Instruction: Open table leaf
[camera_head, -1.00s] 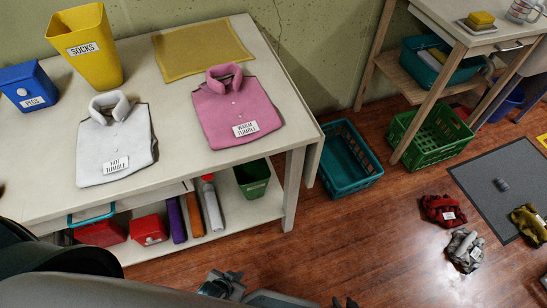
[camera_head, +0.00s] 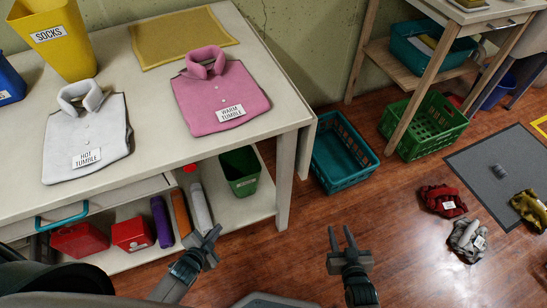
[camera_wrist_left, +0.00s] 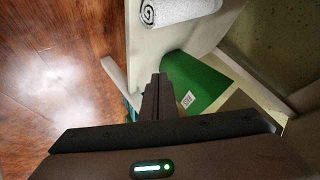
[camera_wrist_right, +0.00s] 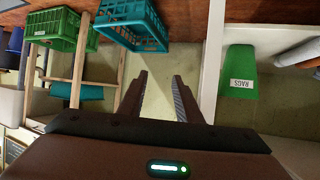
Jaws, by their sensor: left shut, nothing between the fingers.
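The pale work table (camera_head: 150,165) fills the left of the head view. Its leaf (camera_head: 307,148) hangs straight down at the table's right end, seen nearly edge-on. In the right wrist view the leaf seems to be the pale upright strip (camera_wrist_right: 212,60). My left gripper (camera_head: 213,238) is shut and empty, in front of the table's lower shelf and left of the leaf. It also shows shut in the left wrist view (camera_wrist_left: 159,80). My right gripper (camera_head: 342,235) is open and empty, over the floor, lower and to the right of the leaf.
A pink shirt (camera_head: 219,92) and a white shirt (camera_head: 86,138) lie on the table. A green bin (camera_head: 241,171) stands on the lower shelf. A teal crate (camera_head: 343,152) sits on the floor close to the leaf's right. The floor around my right gripper is clear.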

